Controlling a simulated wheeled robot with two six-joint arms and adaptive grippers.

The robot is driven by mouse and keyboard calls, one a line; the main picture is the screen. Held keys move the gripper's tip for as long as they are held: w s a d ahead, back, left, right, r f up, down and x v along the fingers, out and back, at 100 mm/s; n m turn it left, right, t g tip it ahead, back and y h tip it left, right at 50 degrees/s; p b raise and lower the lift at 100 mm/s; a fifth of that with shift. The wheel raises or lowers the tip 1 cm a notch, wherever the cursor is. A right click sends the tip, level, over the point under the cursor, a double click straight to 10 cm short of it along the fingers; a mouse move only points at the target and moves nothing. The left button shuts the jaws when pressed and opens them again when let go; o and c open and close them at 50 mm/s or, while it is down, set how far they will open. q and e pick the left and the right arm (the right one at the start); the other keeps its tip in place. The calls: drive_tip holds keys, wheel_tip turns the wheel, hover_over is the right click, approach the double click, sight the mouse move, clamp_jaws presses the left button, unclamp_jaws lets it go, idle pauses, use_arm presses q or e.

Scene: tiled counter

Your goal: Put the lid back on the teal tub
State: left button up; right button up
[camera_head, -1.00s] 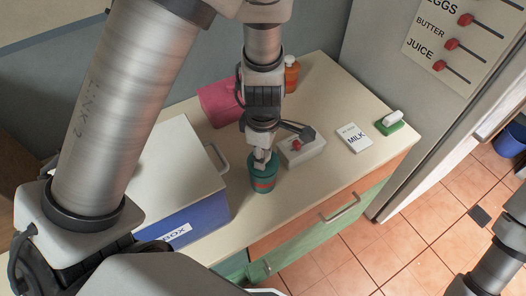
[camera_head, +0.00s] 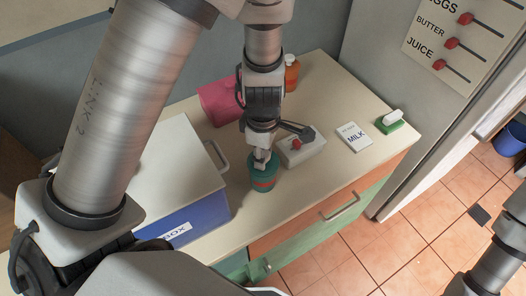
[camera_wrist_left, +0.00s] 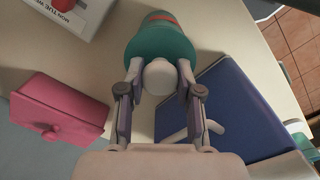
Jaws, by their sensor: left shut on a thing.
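The teal tub (camera_head: 263,185), with a red band on its side, stands on the counter between the blue box and the white button block. My left gripper (camera_head: 262,160) points down right over its top. In the left wrist view, the gripper (camera_wrist_left: 158,88) is shut on a pale round knob (camera_wrist_left: 158,76) on the teal top. The teal body (camera_wrist_left: 160,45) lies just beyond the fingers. The knob appears to belong to the lid, which looks to be at the tub's mouth. Whether it is fully seated cannot be told. My right gripper is out of view.
A blue box (camera_head: 205,216) with a white top stands close left. A pink container (camera_head: 217,103) and an orange bottle (camera_head: 291,76) are behind. The front counter is clear.

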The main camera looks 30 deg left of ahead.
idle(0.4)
use_arm(q)
drive_tip(key=o, duration=1.4)
wheel_tip(320, 180, up, 7)
drive_tip(key=p, duration=0.7)
drive_tip(key=shift+p, duration=0.3)
clamp_jaws()
drive_tip(key=shift+f, duration=0.2)
